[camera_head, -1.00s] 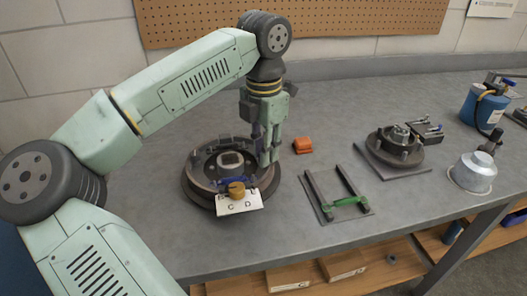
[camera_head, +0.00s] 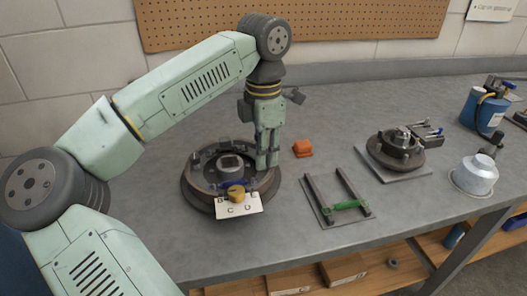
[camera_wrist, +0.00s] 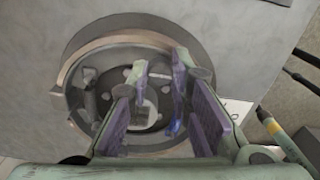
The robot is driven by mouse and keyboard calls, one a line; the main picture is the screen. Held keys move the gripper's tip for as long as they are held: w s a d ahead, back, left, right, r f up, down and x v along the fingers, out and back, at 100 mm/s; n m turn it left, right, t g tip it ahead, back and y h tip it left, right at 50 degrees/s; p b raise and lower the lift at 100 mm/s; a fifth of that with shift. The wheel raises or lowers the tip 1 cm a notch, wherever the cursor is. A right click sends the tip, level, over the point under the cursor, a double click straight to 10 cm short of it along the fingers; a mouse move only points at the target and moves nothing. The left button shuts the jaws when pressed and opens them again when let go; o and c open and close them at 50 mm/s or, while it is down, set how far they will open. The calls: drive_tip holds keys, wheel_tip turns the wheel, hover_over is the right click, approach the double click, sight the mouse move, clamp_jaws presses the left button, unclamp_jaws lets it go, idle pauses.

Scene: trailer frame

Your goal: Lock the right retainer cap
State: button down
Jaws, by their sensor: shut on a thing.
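A dark round brake drum assembly (camera_head: 187,196) lies on the bench, with a square hub in its middle. My gripper (camera_head: 267,164) points straight down at the drum's right side, its fingertips down at the assembly. In the wrist view my gripper (camera_wrist: 160,80) has purple-padded fingers over the assembly (camera_wrist: 74,75). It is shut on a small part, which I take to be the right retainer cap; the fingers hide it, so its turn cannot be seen.
A lettered white card (camera_head: 239,207) with a brass knob (camera_head: 237,193) is at the drum's front.

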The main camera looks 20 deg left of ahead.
drive_tip(key=c, duration=1.4)
unclamp_jaws()
drive_tip(key=shift+c, duration=0.2)
drive_tip(key=shift+r, duration=0.1)
wheel_tip(320, 180, up, 12)
